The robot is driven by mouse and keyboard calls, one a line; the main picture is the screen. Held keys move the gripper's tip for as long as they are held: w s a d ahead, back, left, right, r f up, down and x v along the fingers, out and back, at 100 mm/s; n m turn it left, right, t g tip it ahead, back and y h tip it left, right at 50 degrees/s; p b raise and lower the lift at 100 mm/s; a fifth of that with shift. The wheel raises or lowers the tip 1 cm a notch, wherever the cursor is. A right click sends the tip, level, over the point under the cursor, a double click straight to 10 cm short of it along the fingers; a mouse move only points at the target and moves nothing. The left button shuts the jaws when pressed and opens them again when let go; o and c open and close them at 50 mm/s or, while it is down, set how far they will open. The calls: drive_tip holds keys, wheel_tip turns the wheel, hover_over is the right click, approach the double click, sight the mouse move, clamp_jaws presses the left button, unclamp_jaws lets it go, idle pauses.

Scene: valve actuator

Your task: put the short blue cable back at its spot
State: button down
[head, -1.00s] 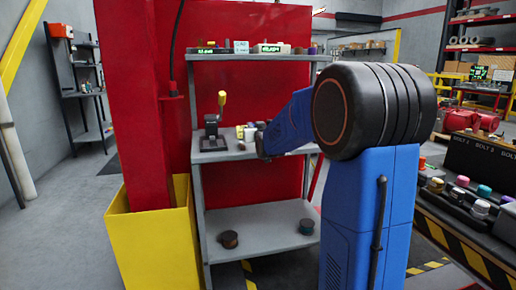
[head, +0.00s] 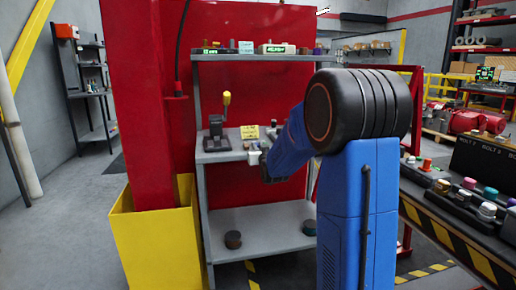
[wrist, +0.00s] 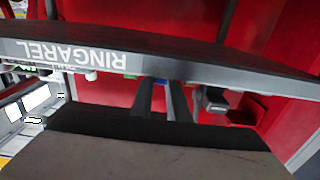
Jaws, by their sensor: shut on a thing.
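In the wrist view my gripper (wrist: 162,88) shows as two dark fingers close together, in front of a grey shelf edge. A small blue patch, which looks like the short blue cable (wrist: 160,82), shows between the fingertips; most of it is hidden. In the head view my gripper (head: 266,166) is partly hidden by my forearm, at the right front of the rack's middle shelf (head: 222,156). The cable cannot be made out there, and its spot cannot be told.
A black device with a yellow-topped lever (head: 217,128) and a yellow card (head: 249,132) are on the middle shelf. Small boxes and displays line the top shelf (head: 240,57). Two round pots stand on the bottom shelf (head: 265,219). A yellow bin (head: 155,240) is left; a striped bench (head: 450,232) is right.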

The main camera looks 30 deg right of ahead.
drive_tip(key=c, duration=1.7)
unclamp_jaws()
drive_tip(key=shift+f, duration=0.1)
drive_tip(key=shift+s+a, duration=0.1)
drive_tip(key=shift+s, duration=0.15)
drive_tip(key=s+a+f+n+g+y, duration=0.1)
drive_tip(key=s+a+f+g, duration=0.3)
drive_tip(key=s, duration=1.3)
drive_tip(key=s+a+f+n+g+y, duration=0.1)
drive_tip(key=s+a+f+g+y, duration=0.1)
drive_tip(key=s+a, duration=0.8)
drive_tip(key=s+a+f+n+g+y, duration=0.1)
drive_tip(key=s+a+f+g, duration=0.4)
drive_tip(key=s, duration=2)
drive_tip(key=shift+a+f+g+y, duration=0.25)
drive_tip(key=shift+a+g, duration=0.15)
drive_tip(key=shift+a, duration=0.35)
drive_tip(key=shift+a+f+g+y, duration=0.1)
drive_tip(key=shift+a+g+y, duration=0.25)
drive_tip(key=shift+a, duration=0.4)
